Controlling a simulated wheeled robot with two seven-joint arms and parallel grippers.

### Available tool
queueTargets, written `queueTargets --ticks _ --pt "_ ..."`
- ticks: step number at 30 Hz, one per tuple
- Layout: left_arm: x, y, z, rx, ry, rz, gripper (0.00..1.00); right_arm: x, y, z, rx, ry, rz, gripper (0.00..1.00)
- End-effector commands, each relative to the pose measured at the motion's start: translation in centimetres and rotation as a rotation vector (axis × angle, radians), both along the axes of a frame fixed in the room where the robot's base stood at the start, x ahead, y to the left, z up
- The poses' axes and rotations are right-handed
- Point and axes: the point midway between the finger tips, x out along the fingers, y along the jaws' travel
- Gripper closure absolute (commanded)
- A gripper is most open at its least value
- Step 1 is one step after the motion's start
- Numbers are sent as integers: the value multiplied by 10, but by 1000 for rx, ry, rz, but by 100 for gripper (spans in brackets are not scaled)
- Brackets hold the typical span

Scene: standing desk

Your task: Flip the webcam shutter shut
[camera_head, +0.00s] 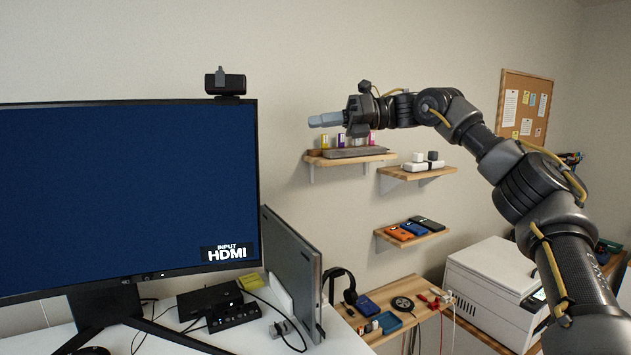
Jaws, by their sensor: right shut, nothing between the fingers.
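The webcam (231,85) is a small black unit on top of the monitor (122,190), near its right end. A grey upright tab (220,76), which looks like the shutter, stands at its left part and rises above the body; I cannot tell whether it covers the lens. My right gripper (312,121) is shut and empty, its fingers pointing left toward the webcam. It is to the right of the webcam and a little lower in the picture, clearly apart from it. My left gripper is not in view.
Wall shelves (350,159) with small items are behind and below my right gripper. An upright laptop (292,262) stands right of the monitor. Headphones (340,285), a white printer (497,285) and cables are lower right. The space between gripper and webcam looks free.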

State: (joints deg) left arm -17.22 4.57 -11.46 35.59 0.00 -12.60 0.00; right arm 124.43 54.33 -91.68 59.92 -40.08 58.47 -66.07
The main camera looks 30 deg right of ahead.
Motion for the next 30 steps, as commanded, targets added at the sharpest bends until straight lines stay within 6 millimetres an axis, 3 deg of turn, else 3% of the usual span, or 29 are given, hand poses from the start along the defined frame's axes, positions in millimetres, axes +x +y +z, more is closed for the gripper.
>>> queueTargets --ticks 18,30 --pt "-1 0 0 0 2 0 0 72 -27 -99 173 204 -171 100" --pt "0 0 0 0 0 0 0 97 -44 -149 257 298 -261 100"
